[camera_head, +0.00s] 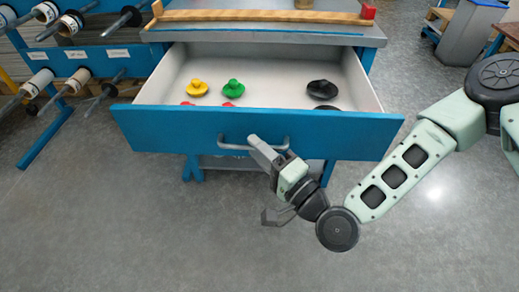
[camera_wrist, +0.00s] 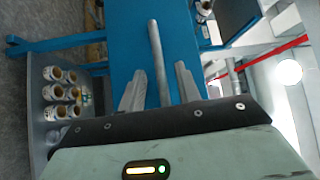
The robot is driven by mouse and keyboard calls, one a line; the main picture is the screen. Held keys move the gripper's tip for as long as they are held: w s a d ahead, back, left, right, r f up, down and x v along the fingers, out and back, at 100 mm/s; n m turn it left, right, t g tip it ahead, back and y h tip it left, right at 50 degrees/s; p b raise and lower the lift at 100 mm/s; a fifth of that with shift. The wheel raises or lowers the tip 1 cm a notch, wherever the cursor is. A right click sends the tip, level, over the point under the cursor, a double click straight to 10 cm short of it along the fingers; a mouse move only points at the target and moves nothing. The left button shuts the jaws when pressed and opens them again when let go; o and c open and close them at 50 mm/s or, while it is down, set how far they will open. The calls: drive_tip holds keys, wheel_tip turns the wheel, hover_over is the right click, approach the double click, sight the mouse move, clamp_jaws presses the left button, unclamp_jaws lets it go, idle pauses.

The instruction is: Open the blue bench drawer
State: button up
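The blue bench drawer (camera_head: 160,131) stands pulled out from the bench, its pale inside in view in the head view. Its grey bar handle (camera_head: 234,147) is on the middle of the front. My gripper (camera_head: 257,141) is at the handle's right half. In the wrist view the handle (camera_wrist: 155,45) runs between the two fingers of my gripper (camera_wrist: 160,80), with blue drawer front showing on both sides of it. The fingers are apart and look open around the bar. Contact with the bar cannot be made out.
In the drawer lie a yellow piece (camera_head: 197,88), a green piece (camera_head: 233,88) and black pieces (camera_head: 320,87); red ones are partly hidden by the front. A rack with rolls (camera_head: 70,25) stands left. A grey bin (camera_head: 468,35) is at right. Floor before the drawer is clear.

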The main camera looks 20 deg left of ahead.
idle(0.4)
drive_tip(key=p+v, duration=0.4)
drive_tip(key=v, duration=1.3)
drive_tip(key=shift+d, duration=0.2)
drive_tip(key=shift+f, duration=0.15)
